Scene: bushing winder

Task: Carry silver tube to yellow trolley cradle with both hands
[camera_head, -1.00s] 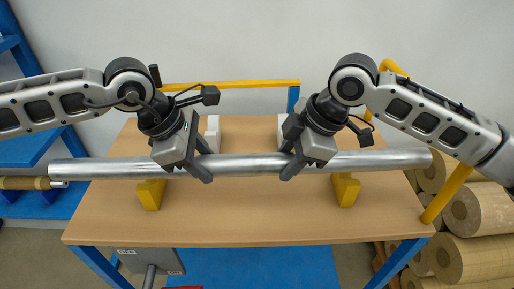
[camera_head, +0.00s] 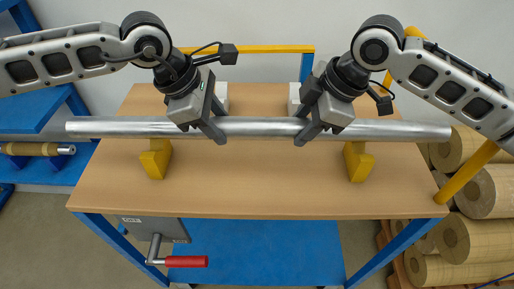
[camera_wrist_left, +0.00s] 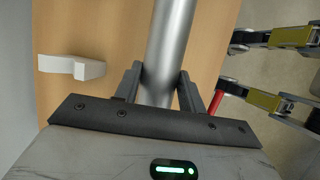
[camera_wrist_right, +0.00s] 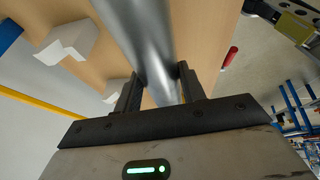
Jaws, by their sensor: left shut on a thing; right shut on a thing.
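The long silver tube (camera_head: 262,127) lies level across the head view, above the wooden tabletop. My left gripper (camera_head: 218,135) is shut on the tube left of its middle, and my right gripper (camera_head: 306,138) is shut on it right of its middle. The tube also runs between the fingers in the left wrist view (camera_wrist_left: 170,45) and the right wrist view (camera_wrist_right: 142,35). Two yellow cradle blocks (camera_head: 156,160) (camera_head: 358,163) stand on the table below the tube, one towards each end. Whether the tube touches them is hard to tell.
The wooden table (camera_head: 255,185) has a blue frame and a red-handled crank (camera_head: 186,261) at its front left. White blocks (camera_wrist_left: 72,66) stand on it behind the tube. Brown rolls (camera_head: 468,240) are stacked at right. A blue rack (camera_head: 40,115) stands at left.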

